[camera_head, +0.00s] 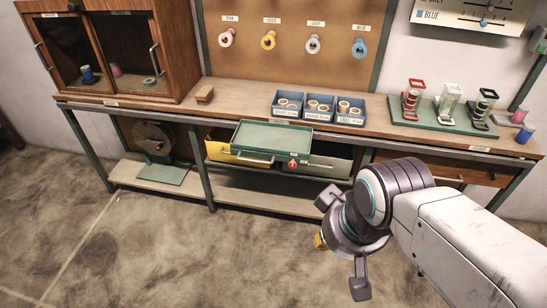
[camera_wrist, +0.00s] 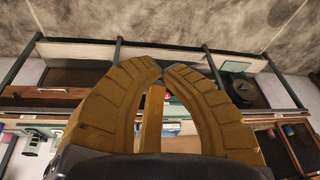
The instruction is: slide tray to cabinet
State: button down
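A shallow green tray (camera_head: 272,137) sits at the front of the workbench, a little right of the bench's middle leg. A pale handle (camera_head: 255,159) and a round red marker (camera_head: 293,165) are at its front. The wooden cabinet (camera_head: 168,35) with glass doors stands on the bench's left end; both doors look closed, with spools and small items inside. My gripper (camera_head: 321,241) is in front of the bench, below and right of the tray, and apart from it. In the wrist view its yellow fingers (camera_wrist: 164,72) close together at the tips with nothing visibly held.
Blue bins (camera_head: 320,116) of rolls stand on the benchtop behind the tray. A wooden block (camera_head: 204,93) lies between cabinet and bins. A green rack (camera_head: 435,125) is at right. Yellow (camera_head: 222,155) and grey (camera_head: 335,162) bins are below the tray. The left floor is clear.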

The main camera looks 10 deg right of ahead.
aim_at(272, 141)
jog(key=l+u, duration=0.25)
jog(key=u, duration=0.25)
jog(key=l+u, duration=0.25)
jog(key=u, duration=0.2)
jog(key=l+u, duration=0.2)
jog(key=u, duration=0.3)
jog(key=k+l+u, duration=0.1)
jog(key=u, duration=0.4)
jog(key=k+l+u, duration=0.15)
jog(key=u, duration=0.3)
jog(key=k+l+u, duration=0.15)
jog(key=u, duration=0.35)
jog(key=k+l+u, duration=0.15)
jog(key=u, duration=0.35)
